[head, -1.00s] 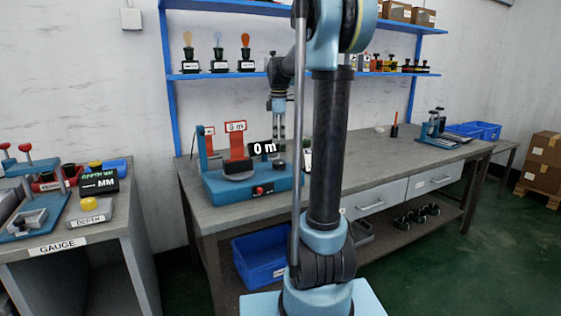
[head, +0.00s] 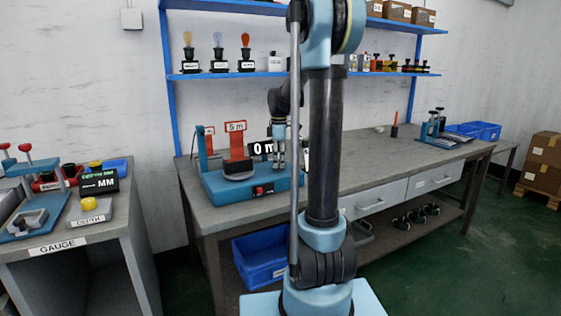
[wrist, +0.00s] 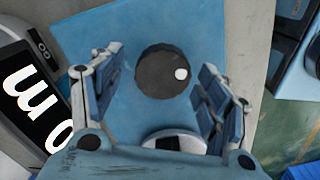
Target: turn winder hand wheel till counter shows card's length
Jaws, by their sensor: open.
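The winder (head: 222,184) is a blue base on the bench, and its counter (head: 264,147) reads "0 m". A red card (head: 236,127) on it reads "5 m". In the wrist view the hand wheel (wrist: 162,72) is a dark round knob with a white spot near its right edge, on the blue top. My gripper (wrist: 160,100) is open, with one finger on each side of the wheel and apart from it in the picture. In the head view my gripper (head: 278,160) is over the right end of the winder, where it hides the wheel.
A red button (head: 261,190) is on the winder's front. A gauge bench (head: 60,243) stands at left.

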